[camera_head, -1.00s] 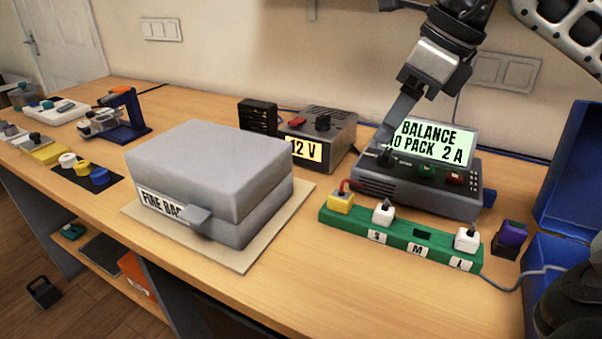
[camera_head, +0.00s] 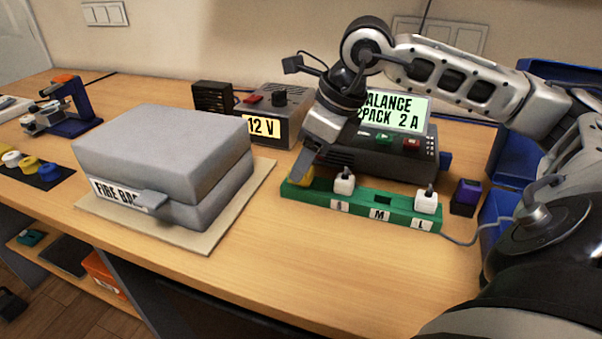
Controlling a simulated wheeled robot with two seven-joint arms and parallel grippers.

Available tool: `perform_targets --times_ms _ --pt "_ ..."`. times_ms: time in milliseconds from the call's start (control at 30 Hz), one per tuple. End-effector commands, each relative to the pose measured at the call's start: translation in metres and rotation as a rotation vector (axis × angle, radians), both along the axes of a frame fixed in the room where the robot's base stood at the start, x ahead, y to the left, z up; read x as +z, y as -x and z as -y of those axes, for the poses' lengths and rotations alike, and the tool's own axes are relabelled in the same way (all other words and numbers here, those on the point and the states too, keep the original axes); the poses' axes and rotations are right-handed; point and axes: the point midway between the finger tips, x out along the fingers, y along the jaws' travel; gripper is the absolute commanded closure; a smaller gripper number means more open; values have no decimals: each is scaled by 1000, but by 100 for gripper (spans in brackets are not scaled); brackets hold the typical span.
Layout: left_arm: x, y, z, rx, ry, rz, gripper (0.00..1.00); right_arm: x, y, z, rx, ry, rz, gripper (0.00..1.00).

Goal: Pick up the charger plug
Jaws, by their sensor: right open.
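A green strip (camera_head: 380,213) marked S, M and L lies in front of the dark balance charger (camera_head: 425,167), whose lit screen reads 2 A. At its left end is a yellow plug (camera_head: 293,178), mostly hidden by my right gripper. A white plug (camera_head: 344,182) stands near S and another white plug (camera_head: 427,202) near L. Which one is the charger plug is not marked. My right gripper (camera_head: 301,172) is open and points down at the yellow plug; whether it touches the plug cannot be told. My left gripper is out of view.
A grey fire bag case (camera_head: 165,150) sits on a beige mat (camera_head: 235,215) to the left. A 12 V supply (camera_head: 275,118) stands behind. A purple and black block (camera_head: 466,197) and blue bin (camera_head: 495,215) are at the right. The bench front is clear.

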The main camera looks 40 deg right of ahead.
Motion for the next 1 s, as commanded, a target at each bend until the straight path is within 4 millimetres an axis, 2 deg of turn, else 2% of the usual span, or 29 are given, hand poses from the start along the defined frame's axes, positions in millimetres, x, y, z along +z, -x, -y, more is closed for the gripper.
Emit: perform_targets --times_ms 133,367,400,567,1000 --pt "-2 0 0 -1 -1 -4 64 -14 -5 -3 0 0 0 47" --pt "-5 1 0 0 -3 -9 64 -16 -6 -3 -1 0 0 47" --pt "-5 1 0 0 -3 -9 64 -16 -6 -3 -1 0 0 50" --pt "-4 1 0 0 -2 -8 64 -16 -6 -2 -1 0 0 95" --pt "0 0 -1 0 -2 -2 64 -9 -6 -3 -1 0 4 96"
